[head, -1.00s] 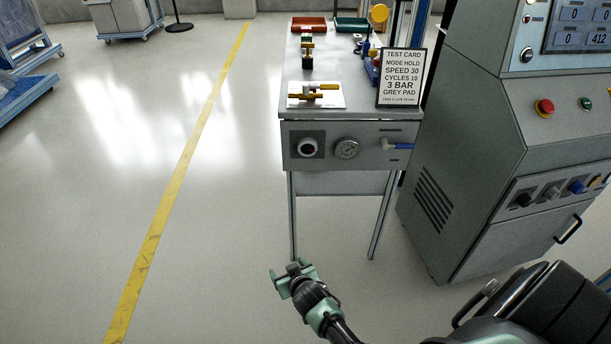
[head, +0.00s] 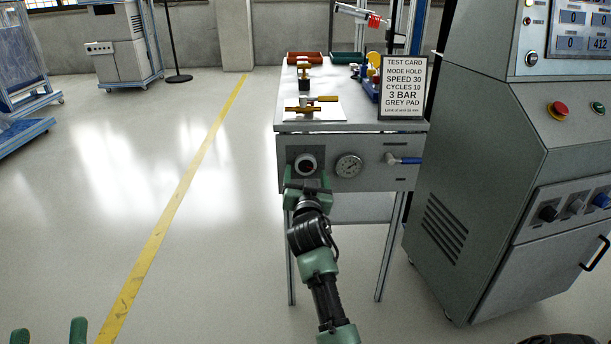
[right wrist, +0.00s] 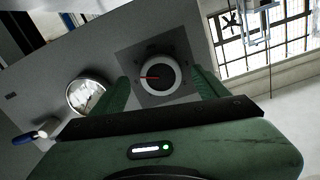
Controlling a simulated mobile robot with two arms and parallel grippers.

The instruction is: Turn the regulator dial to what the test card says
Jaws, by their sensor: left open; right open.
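The regulator dial (head: 306,164), a round knob with a light rim on a dark square plate, is on the bench's front panel. In the right wrist view the dial (right wrist: 158,76) shows a red pointer mark directed left in the picture. My right gripper (head: 306,184) is open just in front of it, one finger on each side; I cannot tell whether they touch it. The test card (head: 404,85) stands on the bench and reads MODE HOLD, SPEED 30, CYCLES 10, 3 BAR, GREY PAD. My left gripper (head: 48,334) is open and empty at the bottom left edge.
A round gauge (head: 348,166) sits right of the dial; its reading is too small to tell. A blue-handled lever (head: 405,160) is further right. A brass fitting (head: 313,104) lies on a white sheet. The grey machine cabinet (head: 480,180) stands to the right. Floor at left is clear.

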